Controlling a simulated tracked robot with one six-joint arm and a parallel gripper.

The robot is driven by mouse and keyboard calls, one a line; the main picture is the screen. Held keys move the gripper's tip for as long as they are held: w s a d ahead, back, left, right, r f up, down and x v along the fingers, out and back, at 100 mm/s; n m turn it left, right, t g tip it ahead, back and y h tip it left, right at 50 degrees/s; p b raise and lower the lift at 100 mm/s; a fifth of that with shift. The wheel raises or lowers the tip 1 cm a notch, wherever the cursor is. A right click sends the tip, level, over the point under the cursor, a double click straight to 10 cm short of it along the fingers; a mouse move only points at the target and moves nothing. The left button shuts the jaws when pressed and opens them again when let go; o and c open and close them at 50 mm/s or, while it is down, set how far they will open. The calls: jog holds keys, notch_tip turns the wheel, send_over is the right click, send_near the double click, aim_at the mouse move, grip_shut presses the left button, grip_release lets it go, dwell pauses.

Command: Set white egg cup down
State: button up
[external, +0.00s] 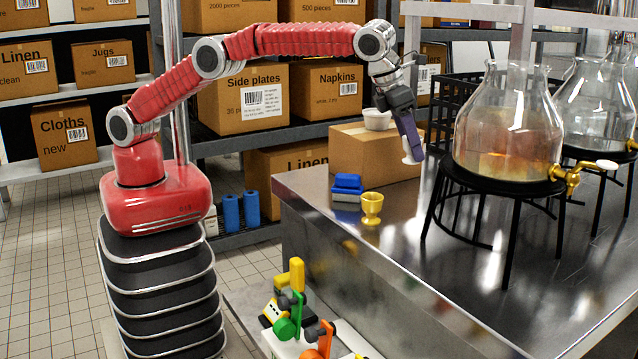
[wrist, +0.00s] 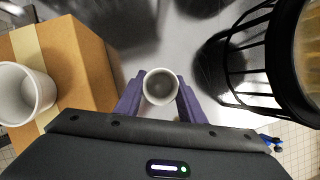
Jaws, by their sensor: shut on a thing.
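The white egg cup (wrist: 160,86) is held between the two purple fingers of my gripper (wrist: 160,97) in the wrist view, its open mouth facing the camera. In the external view, my gripper (external: 411,155) points down over the far part of the steel table (external: 440,285), beside the cardboard box. A small part of the white egg cup (external: 408,160) shows at the fingertips. Whether its foot touches the table cannot be told.
A cardboard box (external: 375,155) with a white bowl (external: 377,119) on it stands left of my gripper. A glass dispenser (external: 505,125) on a black stand (external: 508,186) stands to the right.

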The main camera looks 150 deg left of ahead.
aim_at(407, 158)
jog(key=shift+f, duration=2.95)
jog(key=shift+f, duration=1.9)
jog(key=o, duration=1.1)
jog(key=shift+f, duration=0.1)
jog(key=v, duration=1.2)
jog(key=shift+d, duration=0.1)
